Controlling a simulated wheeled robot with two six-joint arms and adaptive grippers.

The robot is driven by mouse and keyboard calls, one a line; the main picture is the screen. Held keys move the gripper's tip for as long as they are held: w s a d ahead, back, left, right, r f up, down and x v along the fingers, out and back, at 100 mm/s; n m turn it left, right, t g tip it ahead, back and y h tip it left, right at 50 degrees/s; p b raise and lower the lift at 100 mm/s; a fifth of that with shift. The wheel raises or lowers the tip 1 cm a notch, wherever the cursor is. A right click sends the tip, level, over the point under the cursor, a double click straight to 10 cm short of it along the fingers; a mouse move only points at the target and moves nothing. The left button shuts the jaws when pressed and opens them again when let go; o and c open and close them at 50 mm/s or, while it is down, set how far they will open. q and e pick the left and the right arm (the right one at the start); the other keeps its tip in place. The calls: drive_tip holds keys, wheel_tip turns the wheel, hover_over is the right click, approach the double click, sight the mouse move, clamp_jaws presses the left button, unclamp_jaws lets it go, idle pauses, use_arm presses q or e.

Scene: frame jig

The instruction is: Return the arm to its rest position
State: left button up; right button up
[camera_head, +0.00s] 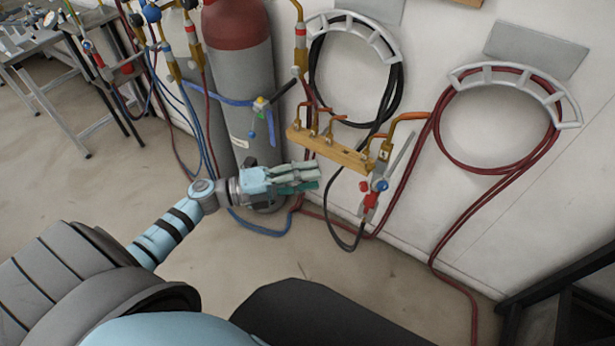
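My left arm comes in from the lower left, and its light blue links reach toward the wall. My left gripper (312,178) hangs in the air in front of the grey gas cylinder (243,75) and just left of the torch rack. Its pale green fingers point right and lie close together in this view. I cannot tell whether they are open or shut, and no held object shows. My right arm and gripper are not in view.
A wooden torch rack (345,156) is on the wall. A black hose coil (398,85) and a red hose coil (440,130) hang there. A workbench (40,42) stands back left. A dark frame (560,285) is lower right. The left floor (60,180) is clear.

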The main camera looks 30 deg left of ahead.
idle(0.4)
use_arm(q)
drive_tip(key=w+a+f+n+t+y, duration=0.4)
drive_tip(key=a+f+n+y, duration=0.5)
drive_tip(key=a+n, duration=0.25)
drive_tip(key=s+a+f+n+g+y, duration=0.2)
drive_tip(key=s+a+f+n+y, duration=0.15)
drive_tip(key=f, duration=0.35)
drive_tip(key=s+a+f+n+g+y, duration=0.25)
drive_tip(key=s+f+n, duration=0.2)
drive_tip(key=f, duration=0.35)
drive_tip(key=s+d+f+n+g+y, duration=0.1)
drive_tip(key=s+f+n+g, duration=0.45)
drive_tip(key=s+f, duration=0.8)
drive_tip(key=s+d+f+n+g+h, duration=0.1)
drive_tip(key=s+d+f+g, duration=0.1)
drive_tip(key=s+d, duration=0.4)
drive_tip(key=s+d+f+n+g, duration=0.1)
drive_tip(key=s+d+f, duration=0.3)
drive_tip(key=s, duration=0.9)
drive_tip(key=d+g, duration=0.1)
drive_tip(key=d, duration=0.2)
drive_tip(key=shift+s+f+n+g+h, duration=0.2)
drive_tip(key=shift+s+n+g+h, duration=0.1)
drive_tip(key=shift+g+h, duration=0.1)
